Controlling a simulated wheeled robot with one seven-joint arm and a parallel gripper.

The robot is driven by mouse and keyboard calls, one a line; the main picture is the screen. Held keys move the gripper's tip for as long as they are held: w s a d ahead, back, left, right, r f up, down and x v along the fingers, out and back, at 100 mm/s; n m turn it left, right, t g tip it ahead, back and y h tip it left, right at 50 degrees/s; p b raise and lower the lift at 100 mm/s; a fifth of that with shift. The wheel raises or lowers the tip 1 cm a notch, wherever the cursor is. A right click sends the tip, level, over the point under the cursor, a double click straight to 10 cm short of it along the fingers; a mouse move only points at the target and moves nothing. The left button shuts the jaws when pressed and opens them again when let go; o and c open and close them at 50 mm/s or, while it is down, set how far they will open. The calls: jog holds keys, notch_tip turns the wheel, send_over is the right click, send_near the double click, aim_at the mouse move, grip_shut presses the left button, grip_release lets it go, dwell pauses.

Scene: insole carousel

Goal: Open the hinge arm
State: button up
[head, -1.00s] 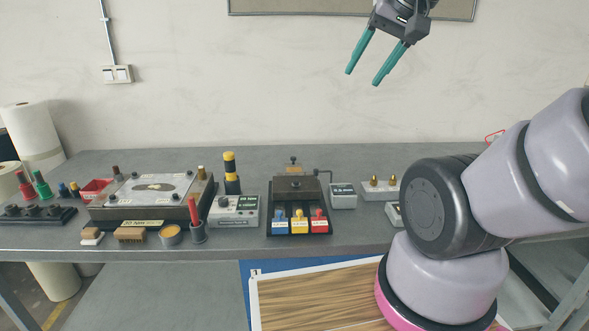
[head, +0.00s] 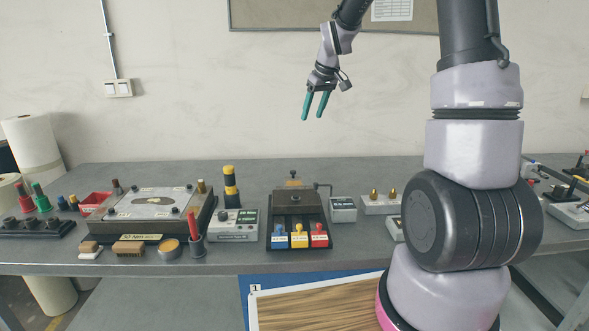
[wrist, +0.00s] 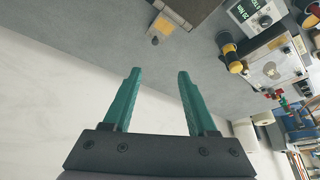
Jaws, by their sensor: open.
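I cannot tell for certain which part is the hinge arm. A dark block fixture (head: 300,202) stands mid-bench, with blue, yellow and red labelled tabs at its front. A thin bent dark rod (head: 325,187) rises at its back right, beside a grey labelled box (head: 343,209). My gripper (head: 312,119) has teal fingers, apart and empty, high above the back of the bench in front of the wall. In the wrist view my gripper (wrist: 158,72) also shows open with nothing between the fingers; a yellowish plate with a knob (wrist: 160,27) lies beyond them.
A large clamped plate fixture (head: 155,208), a black-and-yellow post (head: 231,185) and a grey control box (head: 233,225) stand on the left. A white box with two brass pegs (head: 380,203) stands right.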

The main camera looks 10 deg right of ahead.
aim_at(293, 171)
jog(key=w+a+f+n, duration=0.1)
jog(key=w+f, duration=0.3)
jog(key=f, duration=0.4)
jog(key=w+a+f+n, duration=0.1)
jog(key=w+f, duration=0.3)
jog(key=f, duration=0.4)
jog(key=w+a+f+y, duration=0.1)
jog(key=w+f, duration=0.3)
jog(key=f, duration=0.4)
jog(key=shift+w+a+f+n+g, duration=0.15)
jog(key=shift+w+f+n+g, duration=0.05)
jog(key=shift+w+n+g, duration=0.2)
grip_shut()
